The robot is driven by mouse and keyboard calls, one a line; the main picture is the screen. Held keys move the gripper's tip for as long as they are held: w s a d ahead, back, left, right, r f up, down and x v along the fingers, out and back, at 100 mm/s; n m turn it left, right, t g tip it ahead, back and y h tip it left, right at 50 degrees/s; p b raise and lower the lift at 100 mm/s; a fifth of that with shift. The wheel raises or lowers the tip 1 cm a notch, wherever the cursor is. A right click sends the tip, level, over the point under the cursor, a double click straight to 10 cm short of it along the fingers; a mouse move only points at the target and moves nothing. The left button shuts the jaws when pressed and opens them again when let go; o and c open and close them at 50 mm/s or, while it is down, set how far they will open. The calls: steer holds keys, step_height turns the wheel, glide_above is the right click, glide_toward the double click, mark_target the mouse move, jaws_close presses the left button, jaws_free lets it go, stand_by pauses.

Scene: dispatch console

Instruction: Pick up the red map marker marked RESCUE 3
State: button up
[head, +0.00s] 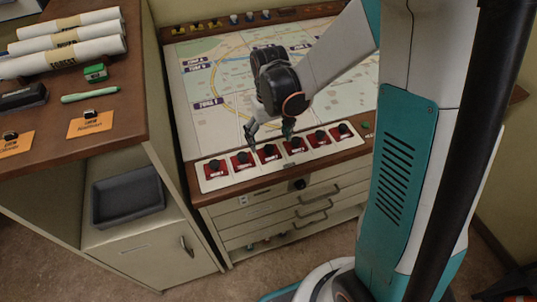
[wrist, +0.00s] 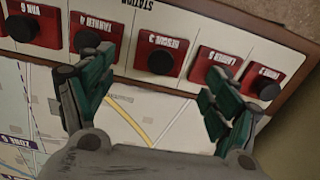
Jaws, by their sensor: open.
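The red map marker marked RESCUE 3 (wrist: 174,62) has a black round knob and stands on the pale station strip in the wrist view, its label upside down. In the head view it appears to be the third red marker (head: 268,154) from the left. My gripper (head: 268,133) is open and empty, just behind and above that marker. In the wrist view my gripper (wrist: 154,76) has its fingers spread on either side of RESCUE 3, with the marker beyond the fingertips. The left fingertip is near TANKER 4 (wrist: 97,28), the right one near the LADDER marker (wrist: 212,64).
Other red markers stand close on both sides along the station strip (head: 208,184). The map table (head: 205,119) holds more coloured pieces along its back edge. A wooden counter (head: 116,124) with rolled maps stands left, with a grey tray (head: 128,196) below.

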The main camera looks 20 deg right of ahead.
mark_target(269, 148)
steer(key=shift+f+b, duration=1.25)
steer(key=shift+f, duration=1.55)
steer(key=shift+s+r, duration=0.1)
steer(key=shift+s, duration=0.05)
steer(key=c, duration=1.1)
steer(key=shift+c, duration=0.2)
steer(key=shift+o, duration=0.2)
